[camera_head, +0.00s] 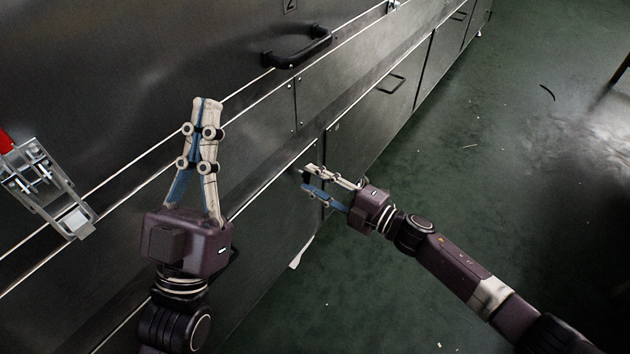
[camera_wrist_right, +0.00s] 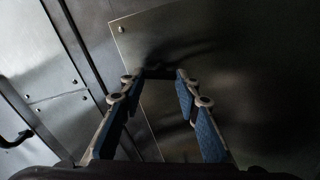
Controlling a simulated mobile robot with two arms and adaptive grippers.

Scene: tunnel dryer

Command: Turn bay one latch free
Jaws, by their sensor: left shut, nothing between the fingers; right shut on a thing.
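A metal toggle latch (camera_head: 45,190) with a red grip (camera_head: 5,140) is at the left edge of the head view, mounted on the dark dryer side; part of the grip is cut off. My left gripper (camera_head: 207,102) is shut and empty, pointing up in front of the panels, to the right of the latch and apart from it. My right gripper (camera_head: 306,178) is shut on a dark handle of a lower panel. That handle (camera_wrist_right: 158,72) also shows between the fingertips in the right wrist view. No bay number is visible beside the latch.
A black handle (camera_head: 297,47) sits on the upper panel below a plate marked 2 (camera_head: 290,5). Another handle (camera_head: 391,84) is on a lower panel further along. Another latch (camera_head: 392,5) shows at the top. The green floor (camera_head: 480,200) to the right is mostly clear.

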